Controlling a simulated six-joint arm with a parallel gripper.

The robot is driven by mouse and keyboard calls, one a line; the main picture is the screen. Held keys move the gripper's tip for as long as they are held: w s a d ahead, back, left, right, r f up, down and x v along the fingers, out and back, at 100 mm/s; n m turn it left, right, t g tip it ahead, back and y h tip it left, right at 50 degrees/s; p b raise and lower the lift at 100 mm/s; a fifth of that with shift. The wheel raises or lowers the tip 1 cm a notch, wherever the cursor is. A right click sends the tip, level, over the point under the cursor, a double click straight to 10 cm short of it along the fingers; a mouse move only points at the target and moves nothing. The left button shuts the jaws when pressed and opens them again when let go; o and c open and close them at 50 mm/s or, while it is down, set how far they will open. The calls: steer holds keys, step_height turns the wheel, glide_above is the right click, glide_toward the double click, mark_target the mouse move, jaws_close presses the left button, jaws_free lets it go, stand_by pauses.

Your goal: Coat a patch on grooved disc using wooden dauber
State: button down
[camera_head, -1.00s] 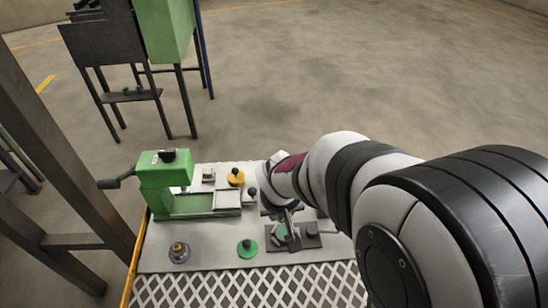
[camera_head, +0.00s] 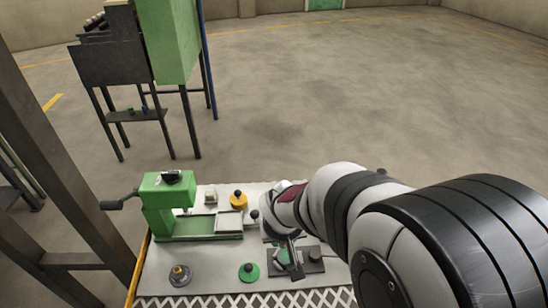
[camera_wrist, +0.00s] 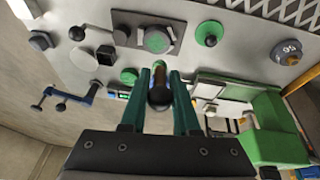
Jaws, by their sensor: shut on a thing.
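The dauber's far end is hidden in the wrist view. A grey-green disc (camera_wrist: 157,40), which looks like the grooved disc, sits on a dark rectangular plate (camera_wrist: 180,29) beyond the fingertips.
A green disc with a black knob (camera_head: 249,271) lies left of the plate. A yellow knobbed disc (camera_head: 238,200) and a green press (camera_head: 166,205) with a crank stand further back. A grey weight (camera_head: 180,276) is at front left. Bare tabletop (camera_head: 213,265) lies between them.

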steer(key=shift+f, duration=3)
steer(key=shift+d+f, duration=0.15)
steer(key=shift+f, duration=0.5)
steer(key=shift+w+d+r, duration=0.1)
steer(key=shift+w+d, duration=0.75)
steer(key=shift+w, duration=0.1)
steer(key=shift+w+d, duration=0.5)
steer(key=shift+d, duration=0.05)
steer(key=shift+s+a, duration=1.3)
steer(key=shift+a, duration=0.1)
steer(key=shift+s+r, duration=0.1)
steer(key=shift+r, duration=0.1)
steer(key=shift+a+r, duration=0.2)
steer(key=shift+r, duration=3.65)
